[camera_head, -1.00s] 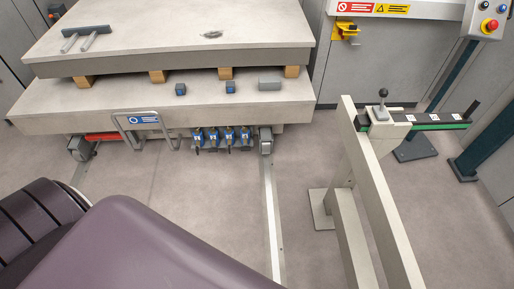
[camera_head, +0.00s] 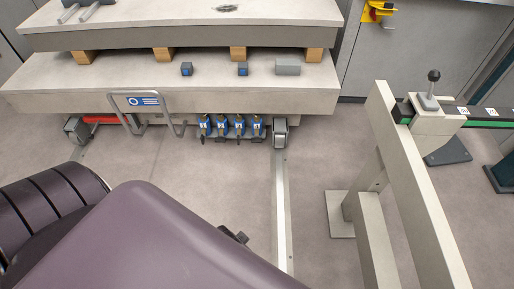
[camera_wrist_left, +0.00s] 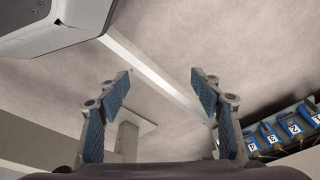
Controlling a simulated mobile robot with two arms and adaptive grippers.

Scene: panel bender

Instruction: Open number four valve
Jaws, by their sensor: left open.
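A row of several blue valves (camera_head: 231,127) with numbered tags hangs under the front edge of the bench; the tags are too small to read in the head view. In the left wrist view the valves are at the right edge, and the one tagged 4 (camera_wrist_left: 252,147) is at the left end, closest to my gripper. My left gripper (camera_wrist_left: 163,88) is open and empty, its blue-padded fingers apart over the floor. In the head view only a small dark part of it (camera_head: 235,236) shows past my arm, in front of and below the valves. My right gripper is not in view.
The grey bench (camera_head: 180,82) overhangs the valves. A bent metal handle (camera_head: 147,103) with a blue sign is left of them. A floor rail (camera_head: 281,210) runs at their right. A beige frame with a joystick (camera_head: 432,90) stands farther right. The floor in front is clear.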

